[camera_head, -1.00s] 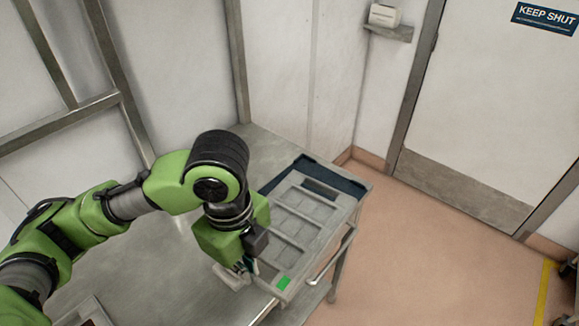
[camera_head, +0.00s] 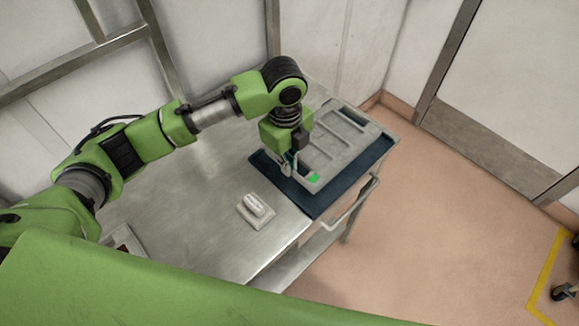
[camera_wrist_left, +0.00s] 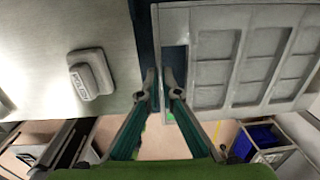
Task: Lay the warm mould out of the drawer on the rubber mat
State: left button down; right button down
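The mould (camera_head: 335,140) is a flat grey piece with several shallow compartments, a slot at each end and a green label. It lies over the dark blue rubber mat (camera_head: 312,198); bare mat shows along its near and right sides. I cannot tell for sure whether it rests fully on the mat. My left gripper (camera_head: 289,168) is at the mould's near left end, fingers pointing down. In the left wrist view its fingertips (camera_wrist_left: 161,88) are close together on either side of the mould's end bar (camera_wrist_left: 158,50), one in the slot. My right gripper and the drawer are out of view.
A small grey block with a raised top (camera_head: 256,209) sits on the steel table (camera_head: 190,200), left of the mat. A rail (camera_head: 350,205) runs along the table's right side. A wall stands behind. Bare steel lies around the block.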

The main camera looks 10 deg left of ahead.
aim_at(290, 178)
pick_arm(q)
jog(key=shift+w+f, duration=0.15)
jog(key=shift+w, duration=0.05)
jog(key=f, duration=0.1)
jog(key=f+p, duration=0.1)
jog(key=f, duration=0.1)
jog(key=shift+w+p, duration=0.25)
jog(key=shift+p, duration=0.1)
jog(key=shift+f, duration=0.35)
jog(key=shift+f, duration=0.1)
jog(key=c, duration=2.3)
grip_release()
jog(key=shift+s, duration=0.1)
